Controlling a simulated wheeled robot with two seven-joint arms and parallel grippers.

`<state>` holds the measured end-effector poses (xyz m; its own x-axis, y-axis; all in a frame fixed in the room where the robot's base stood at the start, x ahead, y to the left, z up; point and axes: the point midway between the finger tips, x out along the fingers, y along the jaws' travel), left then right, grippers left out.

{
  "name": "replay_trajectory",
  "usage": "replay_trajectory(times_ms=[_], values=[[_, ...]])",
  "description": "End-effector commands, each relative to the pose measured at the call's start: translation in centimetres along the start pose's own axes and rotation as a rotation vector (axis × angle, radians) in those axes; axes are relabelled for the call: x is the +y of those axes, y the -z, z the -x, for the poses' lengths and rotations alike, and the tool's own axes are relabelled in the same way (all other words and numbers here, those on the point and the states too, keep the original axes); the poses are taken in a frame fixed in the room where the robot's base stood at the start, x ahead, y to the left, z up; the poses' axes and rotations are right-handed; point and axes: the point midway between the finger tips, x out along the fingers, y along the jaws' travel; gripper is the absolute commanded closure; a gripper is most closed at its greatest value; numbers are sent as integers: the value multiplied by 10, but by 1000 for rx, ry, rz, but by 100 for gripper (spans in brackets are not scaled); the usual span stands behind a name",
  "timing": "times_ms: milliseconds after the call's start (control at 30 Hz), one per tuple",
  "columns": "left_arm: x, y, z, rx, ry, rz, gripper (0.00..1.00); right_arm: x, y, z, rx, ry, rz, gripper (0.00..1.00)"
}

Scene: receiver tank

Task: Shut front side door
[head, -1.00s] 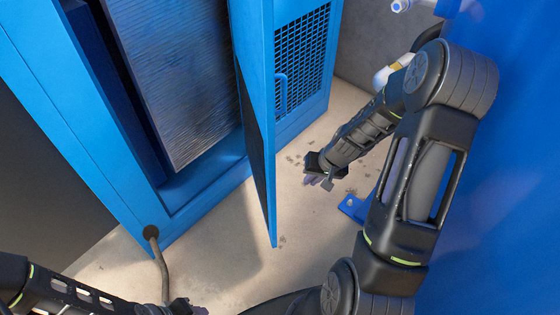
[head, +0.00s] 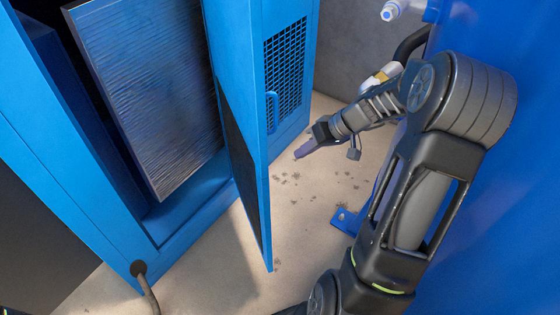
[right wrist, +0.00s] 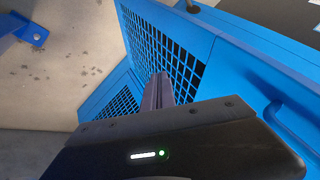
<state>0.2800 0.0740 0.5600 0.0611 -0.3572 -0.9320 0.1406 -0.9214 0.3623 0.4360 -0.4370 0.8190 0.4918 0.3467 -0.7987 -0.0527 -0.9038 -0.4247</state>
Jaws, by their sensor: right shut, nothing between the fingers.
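The front side door (head: 240,130) is a blue panel that stands open from the blue cabinet (head: 180,222). My left gripper is not in view.
A large blue tank (head: 485,200) stands close on the right, with a blue foot bracket (head: 345,220) on the floor. A hose (head: 148,290) runs from the cabinet's lower corner. A ribbed metal panel (head: 150,90) shows inside the cabinet.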

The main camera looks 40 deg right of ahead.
Motion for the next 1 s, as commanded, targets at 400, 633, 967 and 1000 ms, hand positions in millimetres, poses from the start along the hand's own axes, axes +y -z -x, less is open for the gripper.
replay_trajectory(times_ms=[400,633,967,1000], values=[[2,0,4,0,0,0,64,-1,-1,-57,-5,3,-2,100],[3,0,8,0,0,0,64,-4,0,-102,-3,3,-1,100],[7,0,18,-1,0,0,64,-35,0,-116,-1,0,0,100],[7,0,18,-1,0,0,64,-36,0,-117,-1,0,0,100]])
